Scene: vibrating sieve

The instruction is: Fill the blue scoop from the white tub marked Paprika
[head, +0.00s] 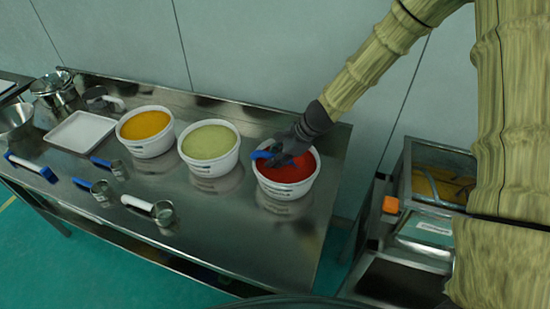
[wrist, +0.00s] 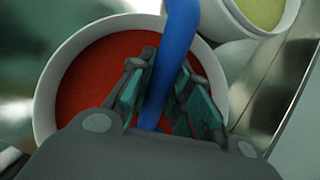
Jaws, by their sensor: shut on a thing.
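A white tub (head: 286,190) holds red powder and stands at the right end of the steel table; its label is too small to read. It fills much of the wrist view (wrist: 45,110). My gripper (head: 284,154) is over this tub, shut on the blue handle of the blue scoop (head: 262,154). In the wrist view the blue handle (wrist: 180,45) runs up between the fingers of my gripper (wrist: 160,95). The scoop's bowl does not show in either view, so I cannot tell whether it holds powder.
Tubs of pale green (head: 209,165) and orange powder (head: 146,146) stand to the left. A machine (head: 420,225) stands right of the table.

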